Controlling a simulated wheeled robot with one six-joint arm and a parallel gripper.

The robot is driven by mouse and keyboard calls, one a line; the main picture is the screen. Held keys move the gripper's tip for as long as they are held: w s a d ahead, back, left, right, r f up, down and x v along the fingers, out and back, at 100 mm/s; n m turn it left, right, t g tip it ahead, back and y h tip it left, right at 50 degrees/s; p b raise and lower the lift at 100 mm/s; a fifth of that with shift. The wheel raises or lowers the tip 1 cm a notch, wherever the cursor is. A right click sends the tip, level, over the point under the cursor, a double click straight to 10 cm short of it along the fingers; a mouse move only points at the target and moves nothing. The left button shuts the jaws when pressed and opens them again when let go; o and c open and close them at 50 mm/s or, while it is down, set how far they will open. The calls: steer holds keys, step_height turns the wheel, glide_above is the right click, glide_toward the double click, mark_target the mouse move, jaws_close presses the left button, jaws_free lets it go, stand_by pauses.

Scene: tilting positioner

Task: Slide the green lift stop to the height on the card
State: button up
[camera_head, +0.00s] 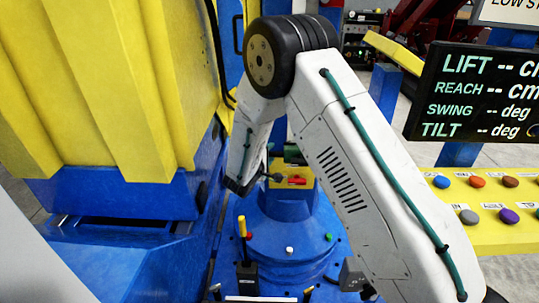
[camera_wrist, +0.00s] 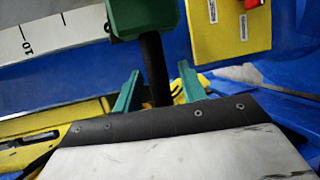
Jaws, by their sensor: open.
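The green lift stop (camera_wrist: 142,14) shows at the top of the wrist view, with a dark round handle (camera_wrist: 154,68) reaching down from it. My gripper (camera_wrist: 158,88) is open, and its two teal fingers stand on either side of the handle with gaps visible. In the head view my gripper (camera_head: 262,178) is small and partly hidden beside a yellow block. A dark green part (camera_head: 293,153) shows just above that block. A white scale (camera_wrist: 45,38) marked 10 lies left of the stop. The black board (camera_head: 480,95) shows LIFT with dashes, not a number.
A yellow block (camera_wrist: 218,42) with a red part stands right of the stop. A blue round base (camera_head: 285,245) lies below, with a yellow-topped lever (camera_head: 242,228) in front. A yellow panel with coloured buttons (camera_head: 490,230) is at right. A large yellow and blue structure (camera_head: 110,90) fills the left.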

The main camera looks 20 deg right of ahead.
jaws_close()
step_height(320, 180, up, 20)
steer(key=shift+r, duration=0.15)
stand_by(0.4)
steer(key=shift+w, duration=0.1)
jaws_free()
steer(key=v, duration=0.7)
steer(key=shift+s+a, duration=0.25)
steer(key=shift+s, duration=0.1)
